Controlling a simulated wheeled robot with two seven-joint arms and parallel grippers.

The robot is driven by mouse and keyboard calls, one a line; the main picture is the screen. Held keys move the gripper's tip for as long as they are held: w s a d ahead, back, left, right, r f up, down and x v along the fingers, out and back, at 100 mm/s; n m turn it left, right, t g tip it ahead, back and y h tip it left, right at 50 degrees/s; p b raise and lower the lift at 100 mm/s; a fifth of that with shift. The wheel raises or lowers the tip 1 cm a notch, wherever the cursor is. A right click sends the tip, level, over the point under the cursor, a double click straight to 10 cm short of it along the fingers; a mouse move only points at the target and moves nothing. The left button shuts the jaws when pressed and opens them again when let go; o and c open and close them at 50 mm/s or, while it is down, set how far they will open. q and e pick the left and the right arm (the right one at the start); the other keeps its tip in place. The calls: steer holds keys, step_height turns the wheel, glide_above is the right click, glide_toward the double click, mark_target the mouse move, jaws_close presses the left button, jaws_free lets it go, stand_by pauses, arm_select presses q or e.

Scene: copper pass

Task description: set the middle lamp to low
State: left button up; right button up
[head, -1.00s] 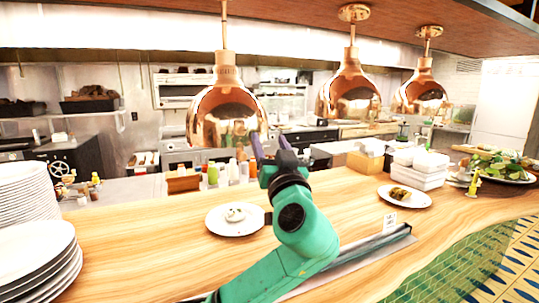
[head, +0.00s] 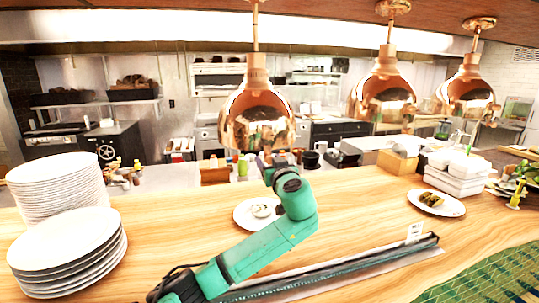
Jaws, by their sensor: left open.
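Three copper lamps hang in a row from the wooden overhang. The middle lamp (head: 383,98) hangs between the left lamp (head: 257,115) and the right lamp (head: 467,95). My left gripper (head: 276,158) is open and shows just under the rim of the left lamp, to the left of and lower than the middle lamp. Its fingers are small and partly lost against the background. I cannot tell whether it touches the left lamp. Nothing shows in its jaws. My right gripper is not in view.
Plate stacks (head: 68,245) stand on the wooden counter (head: 165,225) at left. A plate with white food (head: 245,215) sits behind my arm. A plate with rolls (head: 436,204) and white boxes (head: 458,172) stand at right. A dark rail (head: 340,268) lies along the front.

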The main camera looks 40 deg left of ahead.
arm_select(q)
jaws_close()
stand_by(1.4)
